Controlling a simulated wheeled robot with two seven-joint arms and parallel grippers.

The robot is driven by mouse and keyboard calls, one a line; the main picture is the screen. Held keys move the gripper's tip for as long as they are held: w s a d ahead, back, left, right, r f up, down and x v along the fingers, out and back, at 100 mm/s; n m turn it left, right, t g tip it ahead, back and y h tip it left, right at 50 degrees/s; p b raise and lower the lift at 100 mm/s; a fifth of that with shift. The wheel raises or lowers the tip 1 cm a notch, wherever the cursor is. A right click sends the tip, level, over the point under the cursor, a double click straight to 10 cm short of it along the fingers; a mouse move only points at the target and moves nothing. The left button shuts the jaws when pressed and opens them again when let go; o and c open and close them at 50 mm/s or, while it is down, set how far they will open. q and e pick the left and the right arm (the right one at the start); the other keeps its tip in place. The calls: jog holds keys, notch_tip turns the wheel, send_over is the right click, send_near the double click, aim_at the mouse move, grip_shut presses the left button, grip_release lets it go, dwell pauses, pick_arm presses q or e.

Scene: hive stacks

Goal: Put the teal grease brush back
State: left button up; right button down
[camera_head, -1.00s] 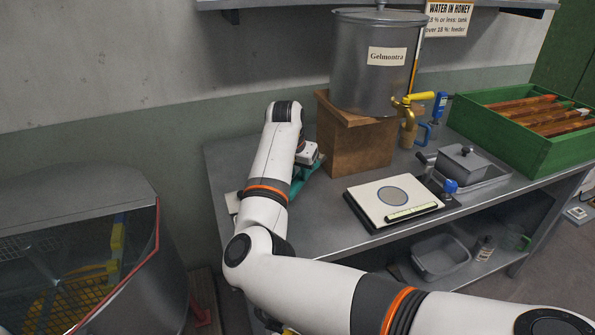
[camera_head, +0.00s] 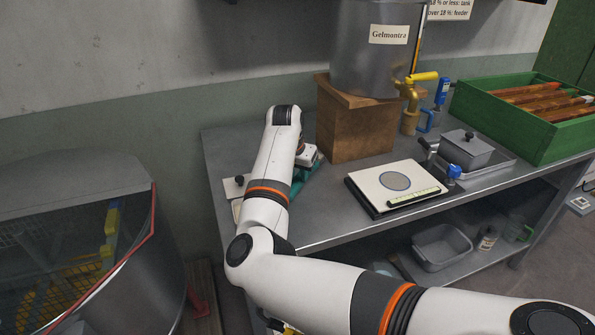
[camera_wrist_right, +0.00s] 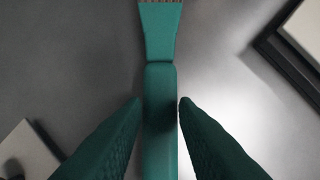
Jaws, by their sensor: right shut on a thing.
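The teal grease brush (camera_wrist_right: 160,95) lies lengthwise in the right wrist view, bristle end at the top edge, handle running down between the fingers. My right gripper (camera_wrist_right: 159,103) is shut on its handle, over the grey bench top. In the head view the right gripper (camera_head: 308,156) is at the bench's left part, largely behind my white arm. Teal shows beside it, but I cannot tell there which part is brush and which is finger. Whether the brush touches the bench is unclear. My left gripper is not in view.
The metal bench (camera_head: 310,222) holds a wooden block (camera_head: 352,130) under the Gelmontra tank (camera_head: 365,60), a dark-framed pale board (camera_head: 394,180), a lidded grey box (camera_head: 466,150) and a green crate (camera_head: 530,125). A pale plate (camera_head: 233,187) lies at the left end. Bare bench separates gripper and board.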

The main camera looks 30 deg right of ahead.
jog(key=shift+f, duration=0.2)
dwell(0.4)
jog(key=c, duration=0.5)
grip_release()
jog(key=shift+r, duration=0.1)
jog(key=shift+p+v, duration=2.8)
jog(key=shift+p, duration=0.7)
jog(key=shift+w+r, duration=0.1)
jog(key=p+v, duration=0.2)
jog(key=p, duration=0.1)
jog(key=p+v, duration=0.3)
jog(key=d+p+v, duration=0.1)
jog(key=p+v, duration=0.1)
jog(key=p, duration=0.1)
jog(key=shift+w+r, duration=0.3)
jog(key=shift+r, duration=0.25)
